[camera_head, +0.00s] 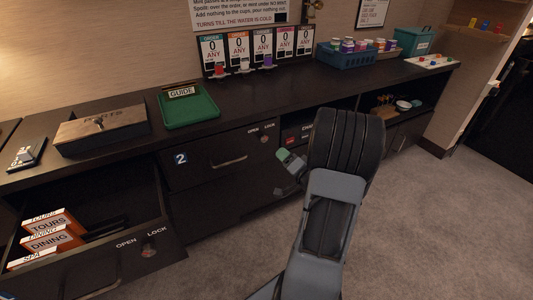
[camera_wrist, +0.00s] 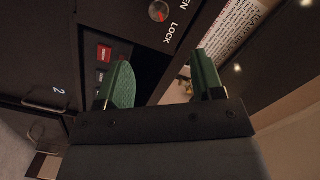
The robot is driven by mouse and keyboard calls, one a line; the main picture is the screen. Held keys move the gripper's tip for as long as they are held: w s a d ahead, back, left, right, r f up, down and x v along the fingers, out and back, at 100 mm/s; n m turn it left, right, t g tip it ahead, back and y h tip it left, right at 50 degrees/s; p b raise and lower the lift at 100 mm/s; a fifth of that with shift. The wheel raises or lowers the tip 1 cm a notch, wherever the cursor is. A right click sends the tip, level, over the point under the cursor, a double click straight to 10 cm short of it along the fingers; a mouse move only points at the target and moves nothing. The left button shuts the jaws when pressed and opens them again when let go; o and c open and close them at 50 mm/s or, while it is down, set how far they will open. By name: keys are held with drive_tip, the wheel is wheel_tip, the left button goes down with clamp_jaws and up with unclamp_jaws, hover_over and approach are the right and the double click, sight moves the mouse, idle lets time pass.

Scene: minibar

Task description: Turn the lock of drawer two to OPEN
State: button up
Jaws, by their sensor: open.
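Drawer two (camera_head: 205,165) is shut, with a white "2" label (camera_head: 181,158) and a bar handle (camera_head: 230,161). Its small lock knob (camera_head: 264,139) is at the upper right of the front, under the words OPEN and LOCK; its turn is too small to tell. My gripper (camera_head: 290,160) is right of and below that lock, apart from it. In the wrist view, my gripper (camera_wrist: 160,82) has two green fingers spread with nothing between. A round knob with a red mark (camera_wrist: 158,11) shows beyond the fingers, near the word LOCK; I cannot tell whether it is drawer two's.
An open drawer (camera_head: 90,235) at the left holds upright cards and has its own lock knob (camera_head: 148,250). A green tray (camera_head: 188,107) and a wooden box (camera_head: 103,130) lie on the counter (camera_head: 270,103). An open shelf (camera_head: 395,107) is at right. Carpet (camera_head: 420,210) is clear.

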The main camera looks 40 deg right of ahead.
sight(265, 139)
drive_tip(key=w+b, duration=0.1)
drive_tip(key=w, duration=0.3)
drive_tip(key=w+b, duration=0.1)
drive_tip(key=w, duration=0.3)
drive_tip(key=w+f+b, duration=0.1)
drive_tip(key=w+b, duration=0.1)
drive_tip(key=w, duration=0.3)
drive_tip(key=shift+w+d, duration=0.1)
drive_tip(key=shift+d, duration=0.25)
drive_tip(key=c, duration=0.9)
